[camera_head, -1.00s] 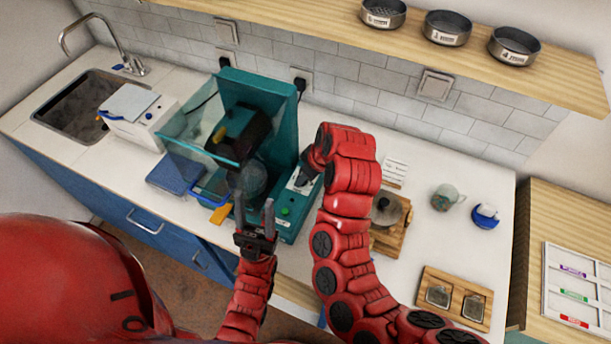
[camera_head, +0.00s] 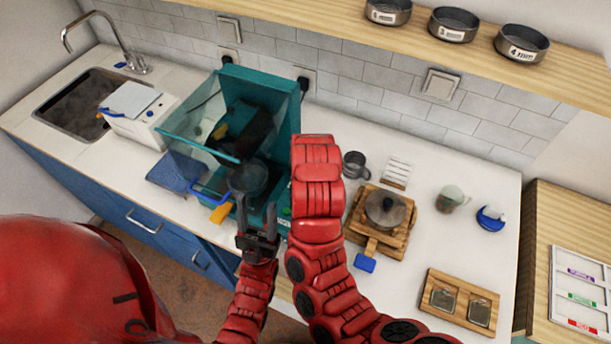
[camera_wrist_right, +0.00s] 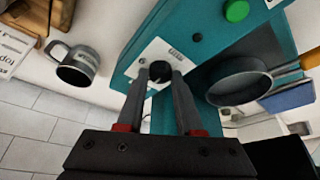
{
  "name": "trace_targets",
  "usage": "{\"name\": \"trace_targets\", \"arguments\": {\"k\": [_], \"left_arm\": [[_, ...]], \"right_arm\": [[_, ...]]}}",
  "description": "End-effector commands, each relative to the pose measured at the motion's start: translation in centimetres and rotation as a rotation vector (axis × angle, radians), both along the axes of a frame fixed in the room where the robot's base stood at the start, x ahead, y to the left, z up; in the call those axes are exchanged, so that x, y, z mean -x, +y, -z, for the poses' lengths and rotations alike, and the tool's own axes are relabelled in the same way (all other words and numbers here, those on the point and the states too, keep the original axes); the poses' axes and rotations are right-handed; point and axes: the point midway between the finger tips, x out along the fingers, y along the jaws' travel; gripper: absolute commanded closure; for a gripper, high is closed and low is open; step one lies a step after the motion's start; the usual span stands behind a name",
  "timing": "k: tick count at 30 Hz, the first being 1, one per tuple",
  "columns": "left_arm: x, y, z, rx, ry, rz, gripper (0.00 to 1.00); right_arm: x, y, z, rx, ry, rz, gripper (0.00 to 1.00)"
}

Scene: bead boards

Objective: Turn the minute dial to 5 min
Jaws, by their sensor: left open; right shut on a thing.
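The teal machine (camera_head: 286,110) stands on the counter with a clear cover. In the right wrist view its teal front (camera_wrist_right: 138,60) carries a white panel (camera_wrist_right: 143,58) with a black minute dial (camera_wrist_right: 159,68). My right gripper (camera_wrist_right: 160,76) is shut on the dial, one finger on each side. The dial's pointer and scale cannot be read. In the head view my right arm hides the dial and right gripper. My left gripper (camera_head: 257,212) is open and empty, fingers up, in front of the machine near a dark round pan (camera_head: 250,178).
A green button (camera_wrist_right: 236,11) sits near the dial. A grey mug (camera_head: 355,164) and a wooden stand (camera_head: 364,222) with a lidded pot (camera_head: 385,208) are right of the machine. A blue pad (camera_head: 175,172) lies left.

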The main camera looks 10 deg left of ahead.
Motion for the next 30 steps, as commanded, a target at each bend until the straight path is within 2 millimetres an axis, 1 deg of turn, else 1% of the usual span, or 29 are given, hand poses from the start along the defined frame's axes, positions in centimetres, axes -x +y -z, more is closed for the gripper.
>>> {"name": "trace_targets", "arguments": {"k": [17,18,22,30], "left_arm": [[0.0,-0.01,0.09,0.0,0.0,0.0,0.48],[0.0,0.0,0.08,0.0,0.0,0.0,0.48],[0.0,0.0,0.08,0.0,0.0,0.0,0.48],[0.0,0.0,0.05,0.0,0.0,0.0,0.48]], "right_arm": [[0.04,0.04,0.07,0.001,0.001,0.03,1.0],[0.05,0.03,0.09,0.001,0.002,0.03,0.6],[0.04,0.03,0.07,0.001,0.001,0.03,0.36],[0.02,0.01,0.02,0.001,0.001,0.03,0.35]]}}
